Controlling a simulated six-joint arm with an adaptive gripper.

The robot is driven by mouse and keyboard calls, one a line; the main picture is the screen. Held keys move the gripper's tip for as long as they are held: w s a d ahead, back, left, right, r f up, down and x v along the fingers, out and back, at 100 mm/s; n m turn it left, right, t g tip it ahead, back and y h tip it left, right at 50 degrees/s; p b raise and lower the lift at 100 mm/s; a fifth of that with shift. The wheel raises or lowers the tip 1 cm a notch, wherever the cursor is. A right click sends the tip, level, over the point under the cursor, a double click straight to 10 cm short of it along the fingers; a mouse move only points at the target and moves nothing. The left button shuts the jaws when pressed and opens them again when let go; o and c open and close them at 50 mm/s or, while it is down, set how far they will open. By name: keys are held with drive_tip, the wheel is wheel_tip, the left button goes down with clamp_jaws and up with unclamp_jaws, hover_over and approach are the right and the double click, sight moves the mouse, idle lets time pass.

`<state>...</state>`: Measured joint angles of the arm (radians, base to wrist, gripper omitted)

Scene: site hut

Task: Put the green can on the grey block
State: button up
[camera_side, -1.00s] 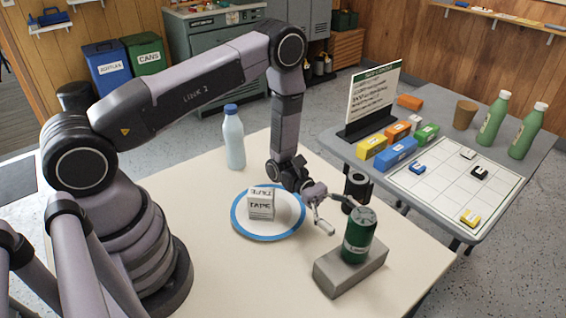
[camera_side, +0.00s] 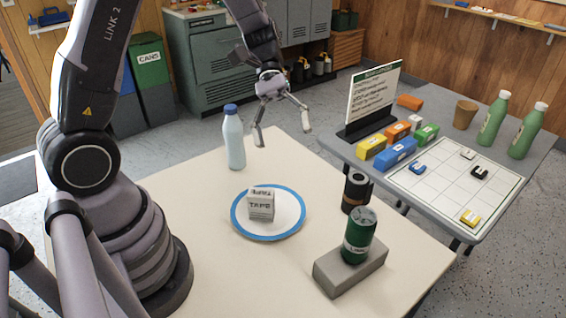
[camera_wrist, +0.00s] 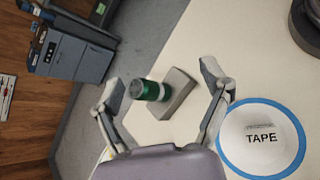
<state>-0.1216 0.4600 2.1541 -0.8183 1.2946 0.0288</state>
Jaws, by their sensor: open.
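The green can (camera_side: 359,237) stands upright on top of the grey block (camera_side: 349,272) near the front right of the table in the side view. In the wrist view the can (camera_wrist: 152,90) and the block (camera_wrist: 178,92) show beyond my fingers. My gripper (camera_side: 281,138) is open and empty. It is raised high above the back of the table, well apart from the can.
A blue-rimmed plate (camera_side: 240,226) holds a white tape box (camera_side: 261,206). A black cylinder (camera_side: 356,190) stands just behind the can. A bottle with a blue cap (camera_side: 234,140) stands at the back left. The front middle of the table is clear.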

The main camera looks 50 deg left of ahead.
drive_tip(key=s+a+r+m+t+y, duration=0.7)
drive_tip(key=s+a+r+t+y, duration=0.3)
drive_tip(key=s+r, duration=0.2)
drive_tip(key=shift+s, duration=0.65)
